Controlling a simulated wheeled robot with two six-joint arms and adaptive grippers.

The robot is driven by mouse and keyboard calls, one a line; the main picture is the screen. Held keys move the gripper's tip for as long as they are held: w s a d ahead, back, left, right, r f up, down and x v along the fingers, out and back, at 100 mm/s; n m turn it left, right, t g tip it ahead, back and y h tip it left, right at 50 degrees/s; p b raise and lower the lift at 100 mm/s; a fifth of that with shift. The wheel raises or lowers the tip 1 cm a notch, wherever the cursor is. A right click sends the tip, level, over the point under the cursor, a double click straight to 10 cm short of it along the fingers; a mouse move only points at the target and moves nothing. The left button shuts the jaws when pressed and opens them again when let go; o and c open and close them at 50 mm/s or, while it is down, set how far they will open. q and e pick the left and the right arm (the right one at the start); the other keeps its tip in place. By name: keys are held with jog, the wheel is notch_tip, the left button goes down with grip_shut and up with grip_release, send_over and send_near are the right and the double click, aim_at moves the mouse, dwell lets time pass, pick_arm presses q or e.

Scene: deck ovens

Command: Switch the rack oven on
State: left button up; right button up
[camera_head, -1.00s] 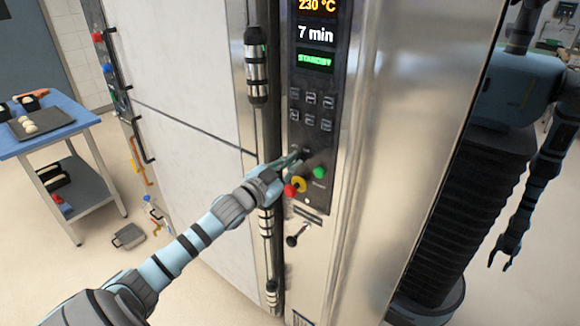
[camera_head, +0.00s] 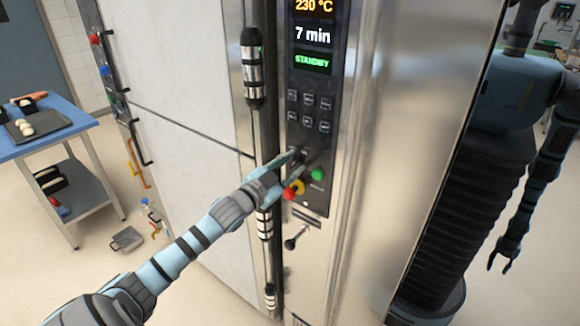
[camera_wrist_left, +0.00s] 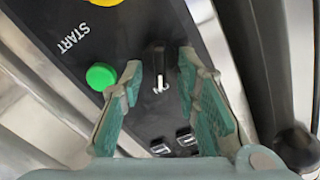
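The rack oven's control panel (camera_head: 312,105) shows 230 °C, 7 min and a green STANDBY. My left gripper (camera_head: 297,161) is at the lower panel, its fingers pointing at it. In the left wrist view my gripper (camera_wrist_left: 160,68) is open, with a small dark rotary switch (camera_wrist_left: 159,58) with a white pointer between the fingers. A gap shows on each side of the switch. In the head view the fingers mostly hide this switch. The green START button (camera_wrist_left: 100,76) is beside the left finger; it also shows in the head view (camera_head: 317,174). My right gripper is not in view.
A yellow button and a red button (camera_head: 289,194) sit just below the gripper. A vertical door handle (camera_head: 252,75) runs left of the panel. A blue table (camera_head: 75,112) with a dark tray stands far left.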

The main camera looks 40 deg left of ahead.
pick_arm(q)
notch_tip(320, 180, up, 10)
dwell(0.5)
jog(key=shift+w, duration=0.1)
